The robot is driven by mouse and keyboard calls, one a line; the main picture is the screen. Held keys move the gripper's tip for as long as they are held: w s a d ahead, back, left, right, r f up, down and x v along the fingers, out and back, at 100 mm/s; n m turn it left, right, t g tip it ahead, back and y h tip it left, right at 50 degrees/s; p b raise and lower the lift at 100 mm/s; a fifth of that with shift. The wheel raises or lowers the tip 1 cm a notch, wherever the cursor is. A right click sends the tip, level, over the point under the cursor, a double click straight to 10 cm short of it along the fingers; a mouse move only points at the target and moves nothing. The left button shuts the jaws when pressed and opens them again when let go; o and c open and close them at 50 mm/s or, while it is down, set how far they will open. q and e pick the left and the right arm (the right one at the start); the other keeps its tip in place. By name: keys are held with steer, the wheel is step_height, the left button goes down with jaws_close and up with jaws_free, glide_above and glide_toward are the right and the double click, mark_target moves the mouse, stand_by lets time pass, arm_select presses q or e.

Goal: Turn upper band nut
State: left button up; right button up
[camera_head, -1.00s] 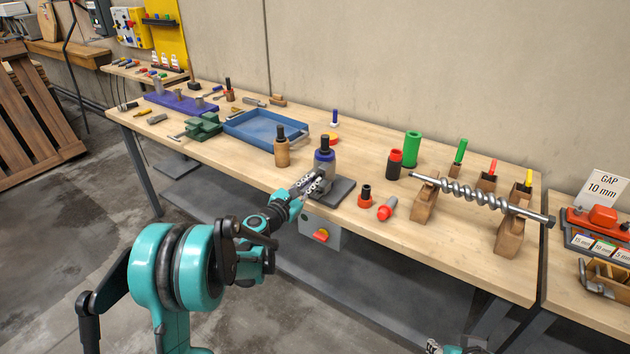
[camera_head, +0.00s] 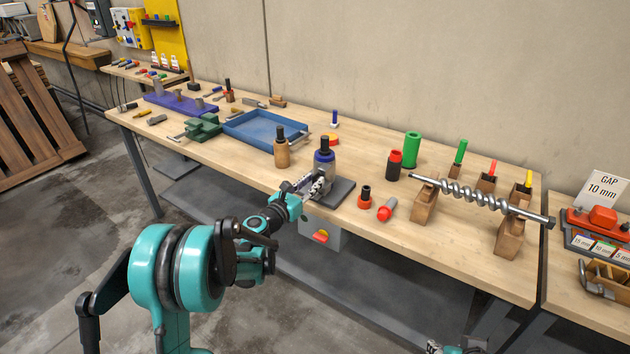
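A blue and metal cylinder with a black top (camera_head: 324,158) stands upright on a dark grey base plate (camera_head: 341,190) near the table's front edge. A band nut on it is too small to make out. My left gripper (camera_head: 322,179) is at the front left of the cylinder's lower part, with its fingers close to or against it. The fingers overlap the cylinder, so I cannot tell whether they are shut on anything. My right gripper (camera_head: 436,348) shows only partly at the bottom edge, far from the cylinder.
A wooden-bodied tool (camera_head: 282,150) and a blue tray (camera_head: 262,127) stand left of the cylinder. Red and black parts (camera_head: 365,197) lie to its right. A steel auger (camera_head: 480,196) rests on wooden blocks (camera_head: 424,203).

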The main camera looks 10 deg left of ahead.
mark_target(313, 182)
arm_select(q)
steer(key=shift+s, duration=0.1)
steer(key=shift+v, duration=2.25)
